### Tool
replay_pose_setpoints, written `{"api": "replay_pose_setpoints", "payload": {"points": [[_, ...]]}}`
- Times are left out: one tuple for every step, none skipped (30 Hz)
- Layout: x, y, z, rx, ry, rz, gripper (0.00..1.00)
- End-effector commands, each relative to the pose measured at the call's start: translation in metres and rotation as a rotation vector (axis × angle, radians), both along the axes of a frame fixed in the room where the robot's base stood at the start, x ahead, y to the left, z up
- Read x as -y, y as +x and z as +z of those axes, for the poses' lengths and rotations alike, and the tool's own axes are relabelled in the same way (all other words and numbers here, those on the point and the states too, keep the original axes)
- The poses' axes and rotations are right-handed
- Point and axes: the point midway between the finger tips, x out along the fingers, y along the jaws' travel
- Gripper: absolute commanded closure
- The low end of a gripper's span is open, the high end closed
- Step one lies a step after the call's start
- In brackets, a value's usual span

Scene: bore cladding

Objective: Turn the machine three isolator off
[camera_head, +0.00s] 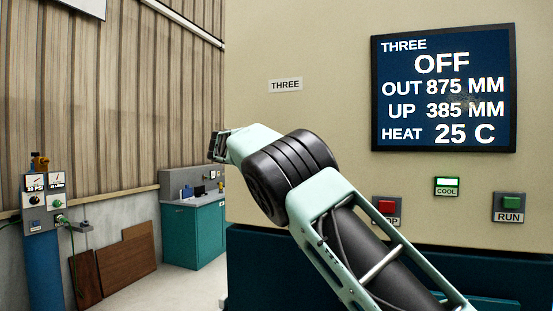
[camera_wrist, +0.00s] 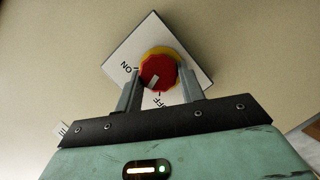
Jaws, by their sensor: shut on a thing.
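The machine three isolator shows in the wrist view as a red rotary knob (camera_wrist: 160,72) on a yellow ring, set on a white plate (camera_wrist: 122,48) marked ON and OFF. The knob's pale pointer mark faces lower left, between the two words. My gripper (camera_wrist: 160,84) has one finger on each side of the knob and is shut on it. In the head view my gripper (camera_head: 219,146) is at the far left end of my arm, near the machine's left edge; the isolator is not visible there. The wall screen (camera_head: 443,88) reads THREE, OFF.
A label THREE (camera_head: 285,85) is on the beige panel. A red stop button (camera_head: 388,207), partly behind my arm, a lit COOL indicator (camera_head: 447,187) and a green RUN button (camera_head: 511,203) are at right. A teal cabinet (camera_head: 195,235) and a blue gauge post (camera_head: 43,265) stand left.

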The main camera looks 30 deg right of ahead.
Motion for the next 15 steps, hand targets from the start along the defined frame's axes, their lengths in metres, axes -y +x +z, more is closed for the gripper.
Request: {"api": "replay_pose_setpoints", "payload": {"points": [[-0.0016,0.0011,-0.0003,-0.035,-0.030,0.003,0.84],[-0.0016,0.0010,-0.0005,-0.056,-0.047,0.002,0.84],[-0.0018,0.0011,-0.0009,-0.085,-0.070,0.003,0.84],[-0.0021,0.0013,-0.0014,-0.107,-0.087,0.003,0.84],[-0.0024,0.0014,-0.0020,-0.127,-0.103,0.003,0.84],[-0.0024,0.0015,-0.0026,-0.155,-0.124,0.003,0.84],[-0.0025,0.0015,-0.0028,-0.175,-0.139,0.003,0.84],[-0.0024,0.0015,-0.0030,-0.193,-0.155,0.003,0.84],[-0.0024,0.0016,-0.0034,-0.218,-0.174,0.003,0.84],[-0.0023,0.0016,-0.0036,-0.235,-0.187,0.003,0.84],[-0.0023,0.0016,-0.0040,-0.252,-0.200,0.003,0.84],[-0.0020,0.0016,-0.0043,-0.273,-0.216,0.003,0.84],[-0.0021,0.0016,-0.0045,-0.289,-0.229,0.003,0.84],[-0.0022,0.0017,-0.0048,-0.303,-0.240,0.003,0.84],[-0.0024,0.0018,-0.0051,-0.322,-0.253,0.004,0.84]]}}
